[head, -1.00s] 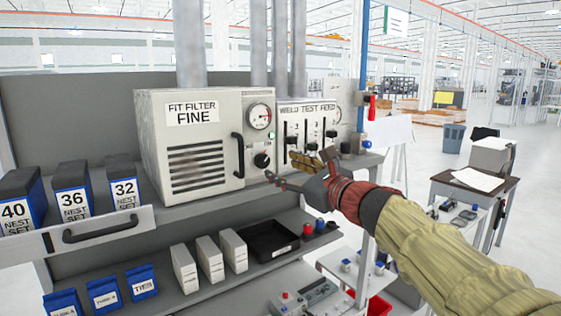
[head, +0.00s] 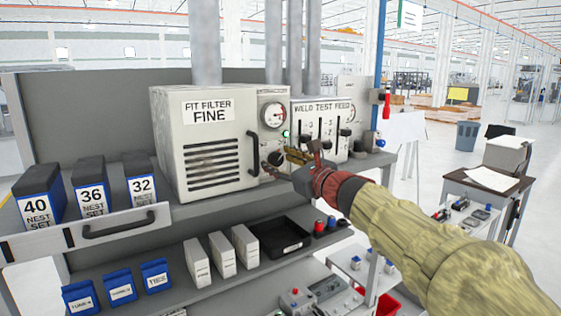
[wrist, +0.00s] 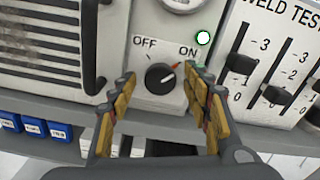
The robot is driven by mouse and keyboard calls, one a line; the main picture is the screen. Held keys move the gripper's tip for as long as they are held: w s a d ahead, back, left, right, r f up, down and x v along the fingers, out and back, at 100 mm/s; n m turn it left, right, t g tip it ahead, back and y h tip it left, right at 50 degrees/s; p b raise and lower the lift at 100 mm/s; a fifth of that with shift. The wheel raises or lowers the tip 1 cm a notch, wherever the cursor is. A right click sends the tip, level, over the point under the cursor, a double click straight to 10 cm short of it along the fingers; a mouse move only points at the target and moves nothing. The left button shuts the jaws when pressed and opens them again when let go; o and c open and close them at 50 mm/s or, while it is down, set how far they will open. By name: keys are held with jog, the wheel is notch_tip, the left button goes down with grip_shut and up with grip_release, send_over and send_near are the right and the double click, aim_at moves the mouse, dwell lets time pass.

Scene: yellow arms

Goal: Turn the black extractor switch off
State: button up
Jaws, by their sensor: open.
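The black extractor switch (wrist: 160,77) is a round knob on the white box's front panel, under a dial gauge. In the wrist view its pointer is turned toward the ON label, and OFF is printed at its upper left. A green light (wrist: 204,37) glows beside ON. In the head view the knob (head: 275,158) is partly hidden by my gripper (head: 280,164). My gripper, with yellow finger pads, also shows in the wrist view (wrist: 157,100). It is open, its fingers spread either side of the knob; I cannot tell whether they touch it.
The white filter box (head: 168,150) has a black vertical handle (head: 253,154) left of the knob. A weld test feed panel (head: 322,108) with several sliders stands just right. A shelf below holds a black tray (head: 282,250) and several white boxes.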

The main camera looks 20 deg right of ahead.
jog(key=shift+c, duration=0.8)
jog(key=c, duration=1)
jog(key=shift+n+b, duration=0.3)
jog(key=shift+b, duration=0.3)
jog(key=n+b, duration=0.1)
jog(key=b, duration=0.1)
jog(key=n+b, duration=0.2)
jog(key=b, duration=0.1)
jog(key=shift+f+n+b, duration=0.3)
jog(key=shift+b, duration=0.05)
jog(key=n+b, duration=0.4)
jog(key=b, duration=0.1)
jog(key=shift+n+b, duration=0.3)
jog(key=shift+b, duration=0.05)
jog(key=n+b, duration=0.4)
jog(key=b, duration=0.1)
jog(key=n+b, duration=0.4)
jog(key=n, duration=0.1)
